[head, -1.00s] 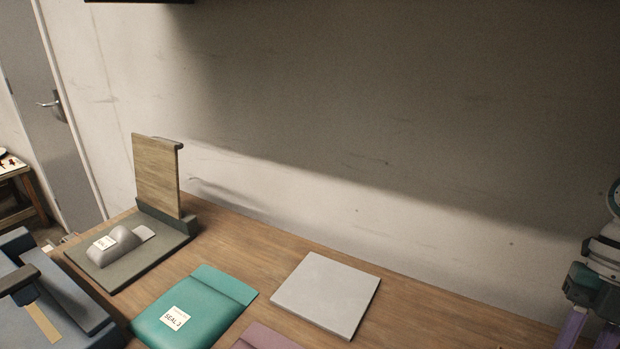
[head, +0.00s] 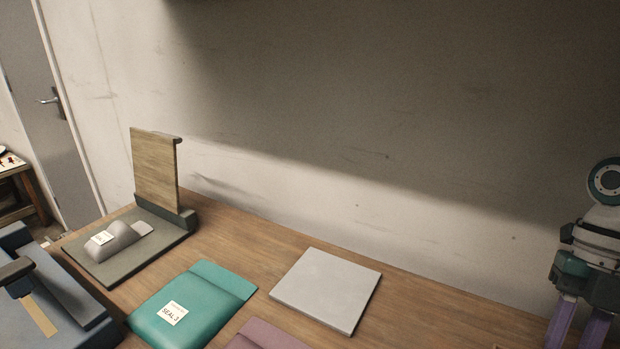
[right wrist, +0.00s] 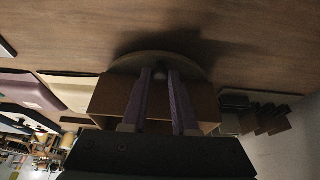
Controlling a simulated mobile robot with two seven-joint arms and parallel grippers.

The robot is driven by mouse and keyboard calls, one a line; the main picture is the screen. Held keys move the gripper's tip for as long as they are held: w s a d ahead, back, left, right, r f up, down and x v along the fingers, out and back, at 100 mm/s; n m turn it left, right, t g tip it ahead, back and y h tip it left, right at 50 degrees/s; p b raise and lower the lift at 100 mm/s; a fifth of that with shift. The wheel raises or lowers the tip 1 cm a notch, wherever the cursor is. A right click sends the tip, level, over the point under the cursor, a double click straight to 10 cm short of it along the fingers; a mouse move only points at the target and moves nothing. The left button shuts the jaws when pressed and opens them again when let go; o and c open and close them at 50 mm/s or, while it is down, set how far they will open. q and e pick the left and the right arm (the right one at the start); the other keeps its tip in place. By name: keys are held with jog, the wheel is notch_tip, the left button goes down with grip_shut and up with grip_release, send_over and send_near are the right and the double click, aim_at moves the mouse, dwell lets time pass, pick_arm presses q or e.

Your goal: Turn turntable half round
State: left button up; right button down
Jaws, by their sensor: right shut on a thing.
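In the right wrist view, a round dull grey-brown turntable disc (right wrist: 200,67) shows its curved rim on the wooden table. A brown box (right wrist: 109,98) appears at the disc, partly hidden behind my right gripper (right wrist: 160,76). The purple fingers are shut on a small dark knob-like part (right wrist: 160,74) near the rim; its shape is mostly hidden. In the head view my right gripper (head: 578,332) is at the lower right edge, fingers pointing down and tips cut off. The turntable is outside the head view. My left gripper is not in view.
In the head view, a grey square plate (head: 326,290), a teal pouch (head: 200,322) and a mauve pouch (head: 262,336) lie on the table (head: 420,308). A stand with an upright wooden board (head: 155,170) is at the left, beside a blue tray (head: 75,310).

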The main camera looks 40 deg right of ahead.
jog(key=c, duration=0.7)
grip_release()
jog(key=p+v, duration=0.1)
jog(key=v, duration=0.6)
jog(key=shift+r, duration=0.15)
